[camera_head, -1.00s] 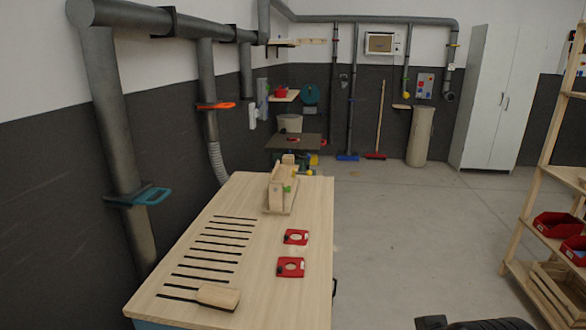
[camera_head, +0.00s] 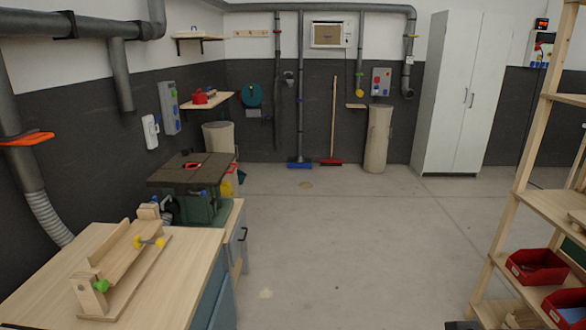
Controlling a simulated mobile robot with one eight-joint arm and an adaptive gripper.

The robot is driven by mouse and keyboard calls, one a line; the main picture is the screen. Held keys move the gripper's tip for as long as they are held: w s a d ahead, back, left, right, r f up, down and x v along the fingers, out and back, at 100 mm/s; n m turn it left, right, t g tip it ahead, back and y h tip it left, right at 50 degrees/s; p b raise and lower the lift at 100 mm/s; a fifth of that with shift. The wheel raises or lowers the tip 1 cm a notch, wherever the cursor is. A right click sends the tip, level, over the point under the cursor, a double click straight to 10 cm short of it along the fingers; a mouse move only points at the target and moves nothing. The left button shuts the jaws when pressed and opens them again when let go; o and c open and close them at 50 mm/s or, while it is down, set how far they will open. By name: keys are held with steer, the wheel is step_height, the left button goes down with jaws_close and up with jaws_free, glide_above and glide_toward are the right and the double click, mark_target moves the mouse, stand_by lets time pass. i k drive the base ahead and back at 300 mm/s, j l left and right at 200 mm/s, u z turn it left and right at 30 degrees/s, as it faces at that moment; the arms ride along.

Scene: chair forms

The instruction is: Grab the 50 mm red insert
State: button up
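No red insert can be made out on the visible part of the wooden workbench (camera_head: 195,262). The bench is cut off at the lower left, and its near part is out of frame. A wooden jig (camera_head: 122,268) with green and yellow knobs stands on the visible bench top. My gripper is not recognisable in the view. A small dark shape shows at the bottom edge right of centre, too cut off to identify.
A machine with a dark table (camera_head: 165,174) stands behind the bench, a small red item (camera_head: 192,165) on it. A wooden shelf (camera_head: 508,215) at right holds red bins (camera_head: 537,267). A white cabinet (camera_head: 462,95) stands at the back. The middle floor (camera_head: 340,250) is clear.

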mark_target(192, 164)
steer(key=i+u, duration=0.1)
steer(key=i, duration=2.05)
steer(key=i+u, duration=0.35)
steer(key=i, duration=0.15)
steer(key=i+u, duration=0.35)
steer(key=i, duration=0.2)
steer(key=i+l+u, duration=0.3)
steer(key=i, duration=0.2)
steer(key=i+l+u, duration=0.35)
steer(key=i+j+u, duration=0.1)
steer(key=i+u, duration=0.65)
steer(key=i+l+u, duration=0.1)
steer(key=i+u, duration=0.25)
steer(key=k, duration=0.1)
